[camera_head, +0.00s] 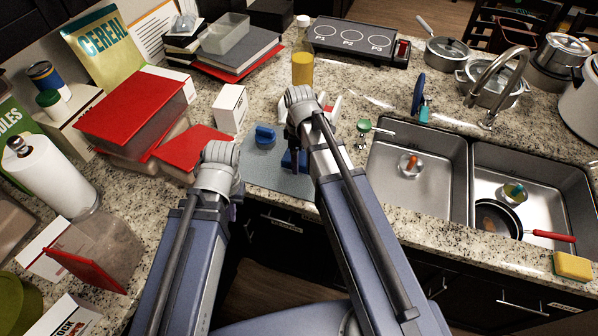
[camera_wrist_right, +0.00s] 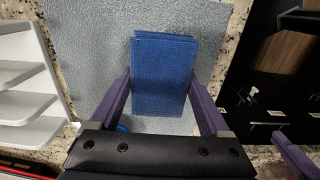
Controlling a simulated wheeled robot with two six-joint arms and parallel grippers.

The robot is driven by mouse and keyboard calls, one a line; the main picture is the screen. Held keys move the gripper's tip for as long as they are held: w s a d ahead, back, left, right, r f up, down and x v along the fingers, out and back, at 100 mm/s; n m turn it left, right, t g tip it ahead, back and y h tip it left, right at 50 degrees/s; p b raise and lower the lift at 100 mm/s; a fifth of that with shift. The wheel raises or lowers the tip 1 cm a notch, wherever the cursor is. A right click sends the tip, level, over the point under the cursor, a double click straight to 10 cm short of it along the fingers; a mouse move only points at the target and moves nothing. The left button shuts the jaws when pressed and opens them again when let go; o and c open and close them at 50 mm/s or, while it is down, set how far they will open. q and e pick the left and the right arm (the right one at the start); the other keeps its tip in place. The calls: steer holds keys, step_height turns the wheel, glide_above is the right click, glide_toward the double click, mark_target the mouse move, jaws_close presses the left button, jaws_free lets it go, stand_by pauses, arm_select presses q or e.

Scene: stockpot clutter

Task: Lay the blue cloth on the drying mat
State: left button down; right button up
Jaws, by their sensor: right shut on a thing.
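The blue cloth (camera_wrist_right: 165,75) is a folded rectangle between the purple fingers of my right gripper (camera_wrist_right: 160,80), which is shut on it. The grey drying mat (camera_wrist_right: 90,50) lies behind the cloth in the wrist view; I cannot tell whether the cloth touches it. In the head view the mat (camera_head: 262,176) lies on the counter left of the sink, and a piece of the cloth (camera_head: 294,160) shows beside my right arm, which hides the rest. My left gripper (camera_head: 236,211) is low at the counter's front edge, mostly hidden by its own arm; its opening is not visible.
A blue object (camera_head: 265,137) stands on the mat's back part. A white box (camera_head: 231,108) and a bottle with yellow contents (camera_head: 302,65) stand behind. A green-handled tool (camera_head: 364,126) lies by the double sink (camera_head: 468,170).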

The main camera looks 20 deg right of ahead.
mark_target(300, 166)
steer(key=shift+f+b, duration=1.85)
steer(key=shift+f, duration=0.25)
steer(key=shift+r, duration=0.15)
steer(key=o, duration=1.3)
step_height(300, 166, up, 12)
steer(key=p, duration=1.2)
steer(key=s+a+m, duration=0.2)
steer(key=s+a, duration=0.1)
steer(key=s, duration=0.1)
steer(key=s+a+m, duration=0.3)
steer(key=s, duration=0.2)
steer(key=s+a+m+h, duration=0.1)
steer(key=s+a+m, duration=0.1)
steer(key=s+a, duration=0.2)
steer(key=shift+s+r+m, duration=0.1)
steer(key=shift+s+m, duration=0.2)
steer(key=shift+s, duration=0.1)
